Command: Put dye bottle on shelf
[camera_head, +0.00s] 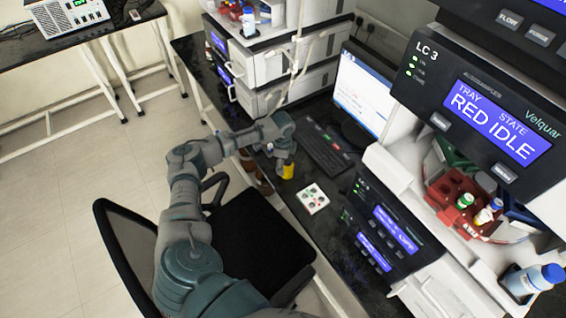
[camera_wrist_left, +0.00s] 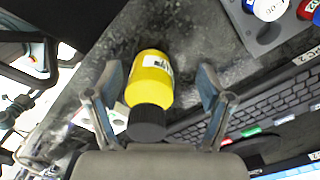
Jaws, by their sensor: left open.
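The dye bottle, yellow with a black cap and a white label, stands on the dark bench in the head view (camera_head: 288,171). It also shows in the left wrist view (camera_wrist_left: 150,80), with its cap towards the camera. My left gripper (camera_head: 279,158) is at the bottle and partly hides it in the head view. In the wrist view my left gripper (camera_wrist_left: 160,88) is open, with one finger on each side of the bottle and gaps visible. My right gripper is not in view. I cannot tell for sure which surface is the shelf.
A keyboard (camera_head: 325,152) and a monitor (camera_head: 364,92) are right of the bottle. A white pad with coloured dots (camera_head: 313,198) lies nearer. Brown bottles (camera_head: 263,186) stand close to my arm. Stacked instruments (camera_head: 290,75) stand behind, with bottles on top (camera_head: 248,20). A black chair (camera_head: 245,240) is in front.

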